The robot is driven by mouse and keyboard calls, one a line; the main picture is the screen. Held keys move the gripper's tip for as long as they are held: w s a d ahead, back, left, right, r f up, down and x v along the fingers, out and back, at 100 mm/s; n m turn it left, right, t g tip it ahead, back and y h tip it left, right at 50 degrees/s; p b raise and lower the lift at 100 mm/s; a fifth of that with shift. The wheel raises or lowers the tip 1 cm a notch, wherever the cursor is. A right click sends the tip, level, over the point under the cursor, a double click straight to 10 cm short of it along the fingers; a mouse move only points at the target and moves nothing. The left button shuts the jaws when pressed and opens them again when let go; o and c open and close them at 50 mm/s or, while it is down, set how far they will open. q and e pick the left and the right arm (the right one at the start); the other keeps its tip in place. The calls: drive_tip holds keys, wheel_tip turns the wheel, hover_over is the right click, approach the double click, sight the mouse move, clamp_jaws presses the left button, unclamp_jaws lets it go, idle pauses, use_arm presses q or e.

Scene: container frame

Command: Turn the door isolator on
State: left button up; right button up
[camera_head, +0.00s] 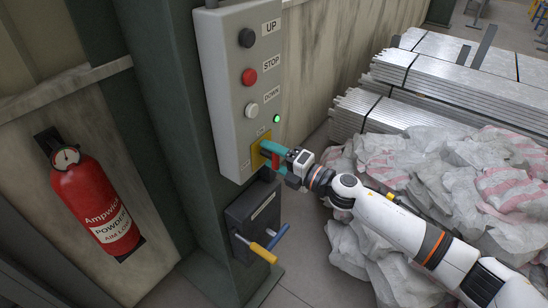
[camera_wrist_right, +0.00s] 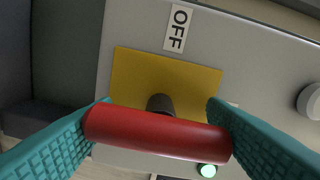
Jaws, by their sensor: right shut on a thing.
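The door isolator is a red bar handle (camera_wrist_right: 158,133) on a dark shaft over a yellow plate (camera_wrist_right: 200,82); the plate (camera_head: 258,157) sits low on the grey control box. In the right wrist view the bar lies roughly parallel to the plate's long edge, with an OFF label (camera_wrist_right: 178,28) beyond that edge. My right gripper (camera_head: 271,155) has its teal fingers at the two ends of the bar, shut on it. My left gripper is not in view.
The control box (camera_head: 222,95) carries UP, STOP and DOWN buttons and a lit green lamp (camera_head: 276,118). Below it is a dark box (camera_head: 243,215) with yellow and blue levers. A fire extinguisher (camera_head: 95,205) hangs left. Sacks (camera_head: 450,170) and metal stacks (camera_head: 410,75) fill the right.

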idle(0.5)
drive_tip(key=o, duration=1)
drive_tip(key=shift+b+v, duration=1.6)
drive_tip(key=shift+v, duration=4.45)
